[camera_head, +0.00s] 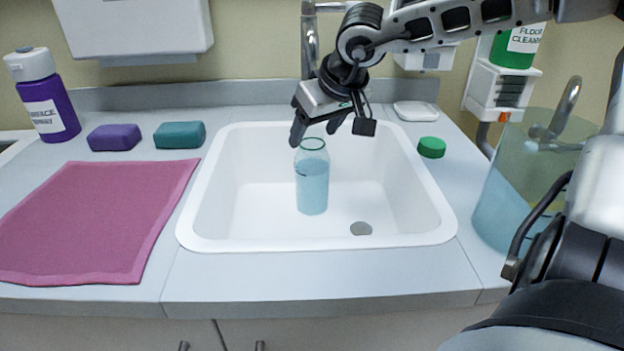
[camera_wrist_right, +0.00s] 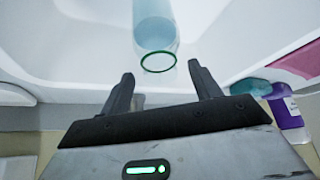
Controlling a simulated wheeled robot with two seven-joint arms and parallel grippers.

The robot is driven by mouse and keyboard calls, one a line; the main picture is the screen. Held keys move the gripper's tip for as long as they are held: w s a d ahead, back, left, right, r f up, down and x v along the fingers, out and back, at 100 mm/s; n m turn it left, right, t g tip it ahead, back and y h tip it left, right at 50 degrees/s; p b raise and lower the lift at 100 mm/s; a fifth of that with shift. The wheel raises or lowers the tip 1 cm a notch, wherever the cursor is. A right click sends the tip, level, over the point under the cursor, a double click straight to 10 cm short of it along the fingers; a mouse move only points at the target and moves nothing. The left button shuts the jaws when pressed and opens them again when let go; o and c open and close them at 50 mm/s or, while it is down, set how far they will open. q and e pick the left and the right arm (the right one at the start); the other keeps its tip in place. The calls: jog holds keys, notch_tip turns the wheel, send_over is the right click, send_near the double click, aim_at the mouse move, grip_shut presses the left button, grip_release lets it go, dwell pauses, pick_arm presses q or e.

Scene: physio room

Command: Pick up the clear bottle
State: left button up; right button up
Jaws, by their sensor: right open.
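The clear bottle (camera_head: 312,185) stands upright in the white sink (camera_head: 408,225), holding pale blue liquid. Its open mouth has a green rim. In the wrist view the bottle (camera_wrist_right: 155,30) is at the top, with its green rim just beyond the fingertips. My right gripper (camera_head: 330,132) is above the bottle's mouth, open and empty. In the wrist view its fingers (camera_wrist_right: 162,80) are spread apart, with the rim lined up between them. Whether a fingertip touches the rim cannot be told. My left gripper is not in view.
A green cap (camera_head: 432,147) and white soap dish (camera_head: 416,111) lie right of the sink. The faucet (camera_head: 309,45) rises behind it. A pink cloth (camera_head: 95,222), purple bar (camera_head: 115,137), teal bar (camera_head: 179,135) and purple bottle (camera_head: 46,100) are left. A large clear container (camera_head: 500,205) stands right.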

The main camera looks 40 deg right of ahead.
grip_shut()
jog(key=shift+r, duration=0.2)
dwell(0.3)
